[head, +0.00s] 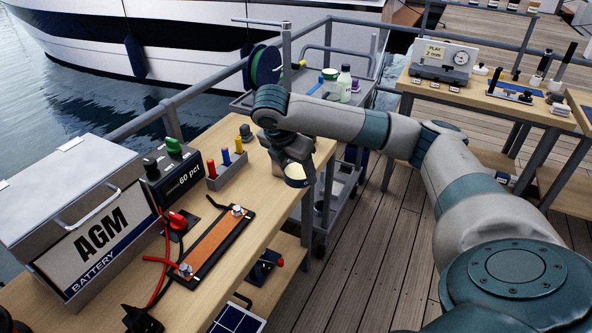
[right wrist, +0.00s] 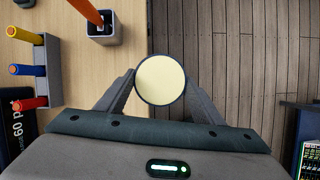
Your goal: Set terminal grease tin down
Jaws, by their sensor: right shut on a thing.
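The terminal grease tin (right wrist: 160,80) is a round, pale-yellow-topped tin with a dark rim. In the right wrist view it sits between the two fingers of my right gripper (right wrist: 160,88), which is shut on it. In the head view the tin (head: 296,177) hangs at my right gripper (head: 294,168), by the right edge of the wooden bench (head: 262,212). In the right wrist view the tin overlaps the bench edge and the deck beyond. Its height above the bench is hard to tell. My left gripper does not show.
On the bench stand an AGM battery box (head: 95,235), a "60 pct" meter (head: 180,175), a holder with coloured tools (head: 228,172) and an orange-brown strip (head: 215,245) with terminals. A grey cart (head: 345,185) stands behind. The bench's right front top is bare.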

